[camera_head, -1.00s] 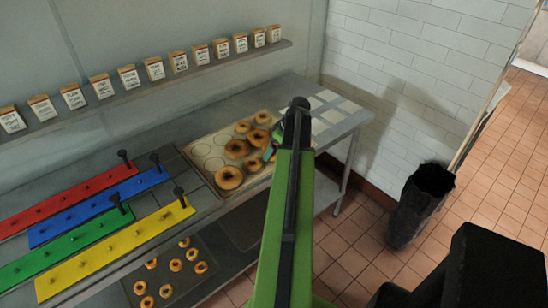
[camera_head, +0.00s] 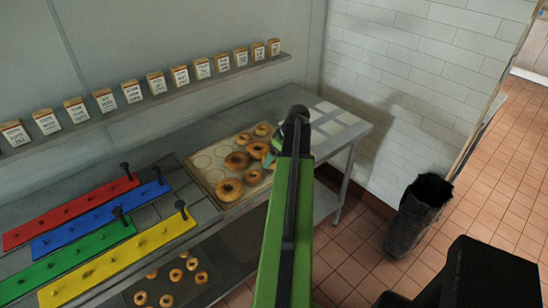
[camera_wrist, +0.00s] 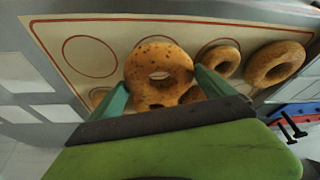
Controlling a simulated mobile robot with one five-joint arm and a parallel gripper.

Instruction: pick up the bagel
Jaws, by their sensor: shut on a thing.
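My gripper (camera_wrist: 160,84) is shut on a browned, dark-speckled bagel (camera_wrist: 158,58), its teal fingers on either side of it. The hole faces the wrist camera. The held bagel appears large and in front of the board (camera_wrist: 62,30); whether it touches the board is hard to tell. In the head view my gripper (camera_head: 270,157) is at the right side of the board (camera_head: 206,160), and my arm hides much of it and the held bagel. Several other bagels lie there, including one at the front (camera_head: 230,190) and one in the middle (camera_head: 237,161).
Red (camera_head: 70,212), blue, green and yellow pegged boards lie left on the counter. Pale square tiles (camera_head: 345,118) lie at its right end. A shelf of labelled bags (camera_head: 155,83) runs above. A lower tray (camera_head: 205,290) holds small bagels. A dark bin (camera_head: 418,207) stands on the floor.

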